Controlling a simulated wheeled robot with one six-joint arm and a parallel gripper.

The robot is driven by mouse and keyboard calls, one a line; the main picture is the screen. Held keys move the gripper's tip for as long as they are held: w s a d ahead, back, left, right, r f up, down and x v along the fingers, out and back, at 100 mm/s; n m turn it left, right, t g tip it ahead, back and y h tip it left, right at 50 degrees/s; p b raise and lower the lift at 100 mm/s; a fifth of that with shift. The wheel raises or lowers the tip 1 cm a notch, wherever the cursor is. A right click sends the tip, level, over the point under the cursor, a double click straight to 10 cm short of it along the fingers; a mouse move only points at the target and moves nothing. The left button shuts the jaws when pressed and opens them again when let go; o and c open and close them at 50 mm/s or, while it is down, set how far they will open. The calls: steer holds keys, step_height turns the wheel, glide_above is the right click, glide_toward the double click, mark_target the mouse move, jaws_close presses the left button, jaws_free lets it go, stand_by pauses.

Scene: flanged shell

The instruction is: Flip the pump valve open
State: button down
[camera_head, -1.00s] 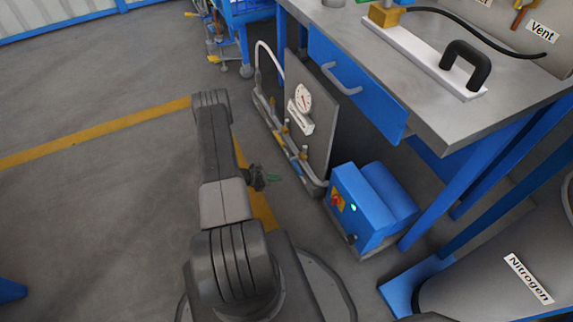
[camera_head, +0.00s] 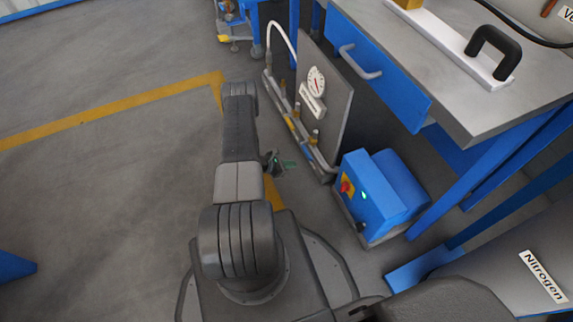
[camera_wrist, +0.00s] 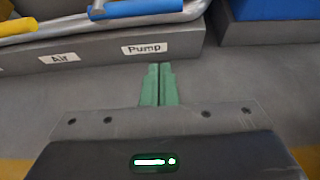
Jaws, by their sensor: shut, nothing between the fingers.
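The blue valve handle (camera_wrist: 140,8) shows at the top of the wrist view, just above the white "Pump" label (camera_wrist: 144,48). It lies lengthwise, roughly along the grey pipe, and its upper part is cut off by the frame edge. My gripper (camera_wrist: 160,68) has its two green fingers together and empty, pointing at the label and apart from the handle. In the head view my gripper (camera_head: 289,164) is low, left of the pipe manifold's near end. The small blue handle (camera_head: 308,153) there is partly hard to make out.
A yellow handle (camera_wrist: 18,26) sits left of the blue one, above the "Air" label (camera_wrist: 59,58). The gauge panel (camera_head: 327,85) stands behind the manifold. A blue pump unit (camera_head: 375,205) stands right of it, beside the workbench (camera_head: 455,90). Open floor lies left.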

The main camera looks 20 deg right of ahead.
steer(key=b+x, duration=0.2)
steer(key=x, duration=0.4)
steer(key=shift+d+r+p, duration=0.2)
steer(key=shift+r+p, duration=0.2)
steer(key=shift+r, duration=1.7)
